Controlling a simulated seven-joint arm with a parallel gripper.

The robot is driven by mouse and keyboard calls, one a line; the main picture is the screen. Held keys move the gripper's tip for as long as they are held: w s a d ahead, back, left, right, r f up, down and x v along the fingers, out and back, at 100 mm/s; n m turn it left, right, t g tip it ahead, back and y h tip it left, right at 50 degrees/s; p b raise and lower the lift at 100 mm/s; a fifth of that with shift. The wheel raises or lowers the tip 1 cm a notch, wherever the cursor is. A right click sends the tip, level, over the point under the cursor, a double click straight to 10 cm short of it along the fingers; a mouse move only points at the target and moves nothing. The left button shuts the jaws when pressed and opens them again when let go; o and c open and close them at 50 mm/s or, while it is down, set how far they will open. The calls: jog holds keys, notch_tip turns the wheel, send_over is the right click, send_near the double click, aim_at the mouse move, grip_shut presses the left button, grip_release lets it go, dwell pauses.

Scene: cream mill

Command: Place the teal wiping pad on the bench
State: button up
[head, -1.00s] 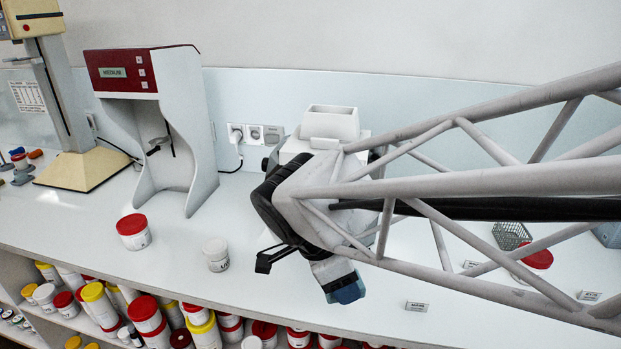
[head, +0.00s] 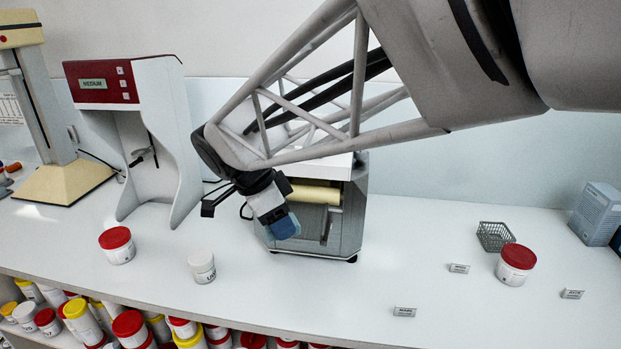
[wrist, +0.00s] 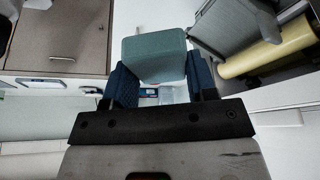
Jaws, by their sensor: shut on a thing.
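The teal wiping pad (wrist: 154,56) is between the two dark blue fingers of my gripper (wrist: 160,84) in the wrist view, and the fingers are shut on it. In the head view, my gripper (head: 277,216) holds the teal pad (head: 286,227) in front of the grey mill. The pad appears to be above the white bench (head: 330,295); the exact gap cannot be told. The pad's far side is hidden.
The mill (head: 352,215) with a cream roller (head: 315,195) stands close behind my gripper. A white jar (head: 202,267) and a red-lidded jar (head: 117,250) are left. Another red-lidded jar (head: 515,266), a wire basket (head: 495,236) and small label cards stand right. The front middle bench is clear.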

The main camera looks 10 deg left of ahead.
jog(key=w+a+n, duration=0.1)
jog(key=w+a, duration=0.9)
jog(key=a, duration=0.2)
jog(key=n+t, duration=0.1)
jog(key=n, duration=0.1)
send_over(223, 241)
jog(key=s+a, duration=0.1)
notch_tip(223, 241, down, 4)
notch_tip(223, 241, down, 10)
jog(key=shift+y, duration=0.3)
jog(key=shift+f, duration=0.15)
jog(key=shift+f, duration=2.35)
jog(key=shift+f, duration=2.55)
jog(key=shift+f, duration=0.1)
